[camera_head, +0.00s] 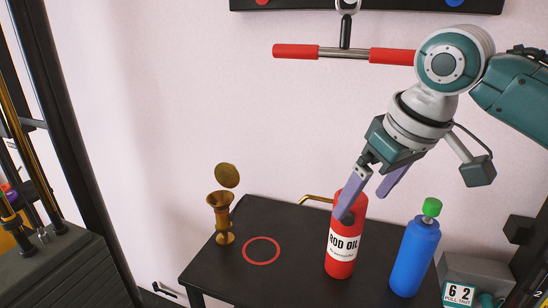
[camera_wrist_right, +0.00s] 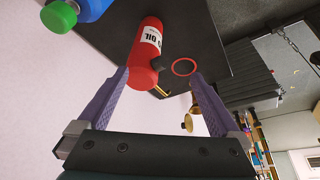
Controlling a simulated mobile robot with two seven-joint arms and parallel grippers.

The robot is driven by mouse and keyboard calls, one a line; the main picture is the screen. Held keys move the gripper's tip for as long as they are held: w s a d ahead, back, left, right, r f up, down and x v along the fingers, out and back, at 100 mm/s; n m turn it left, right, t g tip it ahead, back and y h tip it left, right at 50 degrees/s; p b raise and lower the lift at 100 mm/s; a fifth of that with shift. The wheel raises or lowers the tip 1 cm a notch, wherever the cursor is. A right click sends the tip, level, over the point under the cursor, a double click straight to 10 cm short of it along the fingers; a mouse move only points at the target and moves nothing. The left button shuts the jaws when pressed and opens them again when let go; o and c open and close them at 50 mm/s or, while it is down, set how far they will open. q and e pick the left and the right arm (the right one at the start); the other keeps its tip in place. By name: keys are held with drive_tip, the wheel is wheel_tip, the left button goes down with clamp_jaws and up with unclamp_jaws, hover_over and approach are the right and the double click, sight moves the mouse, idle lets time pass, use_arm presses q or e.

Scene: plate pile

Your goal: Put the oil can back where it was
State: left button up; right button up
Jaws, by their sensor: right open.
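The oil can (camera_head: 341,255) is red with a white "ROD OIL" label and a brass spout pointing left. It stands on the dark table, right of the red ring (camera_head: 262,264) and apart from it. The ring is empty. My right gripper (camera_head: 361,206) is open at the can's top; one finger overlaps the can in the head view, the other shows to its right. In the right wrist view the can (camera_wrist_right: 147,50) appears between the open fingers (camera_wrist_right: 158,72), nearer the left one. I cannot tell whether they touch it. My left gripper is not in view.
The dark table (camera_head: 220,270) also holds a brass vessel with a raised lid (camera_head: 219,212) at the left and a blue bottle with a green cap (camera_head: 414,258) close right of the can. A grey box with a "6 2" sign (camera_head: 478,272) stands at the right. A red-handled bar (camera_head: 345,53) hangs above.

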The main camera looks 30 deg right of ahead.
drive_tip(key=s+a+f+n, duration=0.1)
drive_tip(key=s+a+f, duration=0.1)
drive_tip(key=s+a, duration=0.5)
drive_tip(key=s+a+f+n, duration=0.1)
drive_tip(key=s+a+f, duration=0.2)
drive_tip(key=s+a, duration=0.4)
drive_tip(key=s, duration=0.4)
drive_tip(key=shift+g+y, duration=0.3)
drive_tip(key=shift+s+a, duration=0.1)
drive_tip(key=shift+c, duration=0.2)
